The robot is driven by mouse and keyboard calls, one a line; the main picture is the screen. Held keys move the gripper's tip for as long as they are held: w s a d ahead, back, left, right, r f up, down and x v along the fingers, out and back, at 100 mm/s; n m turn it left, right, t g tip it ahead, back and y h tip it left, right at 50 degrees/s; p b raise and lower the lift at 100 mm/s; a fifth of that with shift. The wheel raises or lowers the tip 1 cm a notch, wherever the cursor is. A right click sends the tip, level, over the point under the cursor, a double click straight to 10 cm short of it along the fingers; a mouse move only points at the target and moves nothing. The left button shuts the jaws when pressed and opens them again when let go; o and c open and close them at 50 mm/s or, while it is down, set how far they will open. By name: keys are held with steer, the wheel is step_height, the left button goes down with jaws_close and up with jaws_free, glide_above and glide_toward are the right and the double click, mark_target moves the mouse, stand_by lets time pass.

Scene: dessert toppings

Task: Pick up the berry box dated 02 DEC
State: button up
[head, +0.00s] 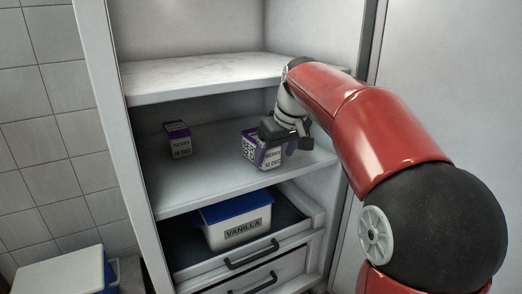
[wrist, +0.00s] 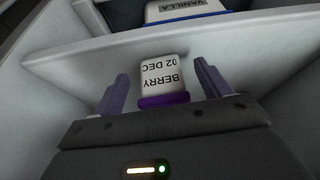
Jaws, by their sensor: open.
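A white berry box with a purple lid (wrist: 163,77) sits on the cabinet's middle shelf. In the wrist view its label reads BERRY 02 DEC, upside down. It also shows in the head view (head: 273,163), with a printed code on its left face. My gripper (wrist: 161,72) is open, with one purple finger on each side of this box and a visible gap to both. In the head view my gripper (head: 277,150) is over the box and hides part of its top. Another berry box (head: 180,146) stands at the left of the same shelf; its date is hard to read.
The shelf above (head: 215,75) is empty and hangs over the boxes. Below, an open drawer (head: 190,266) holds a VANILLA tub with a blue lid (head: 238,222). The cabinet's right wall is close to my arm. The middle shelf is clear between the two boxes.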

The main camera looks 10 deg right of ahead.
steer(key=shift+x, duration=0.9)
steer(key=shift+c, duration=0.3)
steer(key=shift+r, duration=0.1)
steer(key=c, duration=1.2)
